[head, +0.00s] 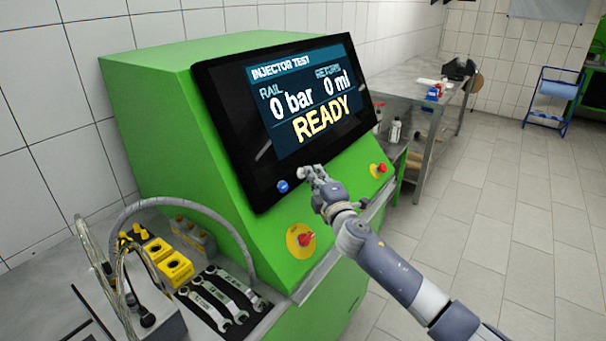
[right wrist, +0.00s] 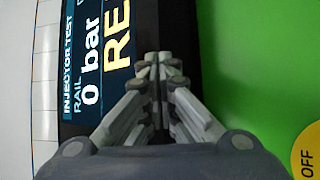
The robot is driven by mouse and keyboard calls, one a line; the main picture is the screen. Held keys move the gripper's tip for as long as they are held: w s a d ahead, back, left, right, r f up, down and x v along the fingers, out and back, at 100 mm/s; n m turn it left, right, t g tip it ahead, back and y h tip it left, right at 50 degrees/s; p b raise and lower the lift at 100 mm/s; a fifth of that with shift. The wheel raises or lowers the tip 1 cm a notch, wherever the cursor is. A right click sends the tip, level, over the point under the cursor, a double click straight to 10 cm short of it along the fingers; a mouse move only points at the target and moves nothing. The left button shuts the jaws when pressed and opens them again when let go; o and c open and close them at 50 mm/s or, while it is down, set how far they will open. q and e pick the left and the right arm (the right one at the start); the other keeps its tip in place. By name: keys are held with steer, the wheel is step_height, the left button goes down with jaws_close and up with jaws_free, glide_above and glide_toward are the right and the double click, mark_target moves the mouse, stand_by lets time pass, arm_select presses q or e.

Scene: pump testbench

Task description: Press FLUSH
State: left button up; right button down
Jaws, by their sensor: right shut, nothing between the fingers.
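The test bench (head: 155,95) is a green cabinet with a black-framed screen (head: 320,98) reading INJECTOR TEST, RAIL 0 bar, RETURN 0 ml and READY. A small round blue button (head: 283,186) sits at the lower left of the black frame. No FLUSH lettering can be read. My right gripper (head: 309,172) is shut and empty, its fingertips at the frame's lower edge, right of the blue button. I cannot tell whether they touch it; they may hide part of the panel. In the right wrist view the closed fingertips (right wrist: 160,62) lie over the black frame beside the screen text. My left gripper is not in view.
A red knob on a yellow disc (head: 301,239) and another red knob (head: 381,169) sit on the green slope. The right wrist view shows a yellow disc marked OFF (right wrist: 308,150). Wrenches (head: 222,299) and yellow blocks (head: 174,267) lie at left. The floor at right is clear.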

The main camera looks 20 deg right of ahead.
steer(key=shift+w+a+f, duration=0.1)
steer(key=shift+w+a, duration=0.15)
stand_by(0.4)
steer(key=shift+s, duration=0.1)
steer(key=shift+s+d+r+p, duration=0.35)
steer(key=shift+s+d, duration=0.15)
steer(key=shift+s, duration=0.1)
stand_by(0.3)
steer(key=s+d+r+p, duration=0.2)
steer(key=s+p, duration=0.1)
steer(key=shift+s+d, duration=0.25)
steer(key=shift+d, duration=0.15)
stand_by(0.5)
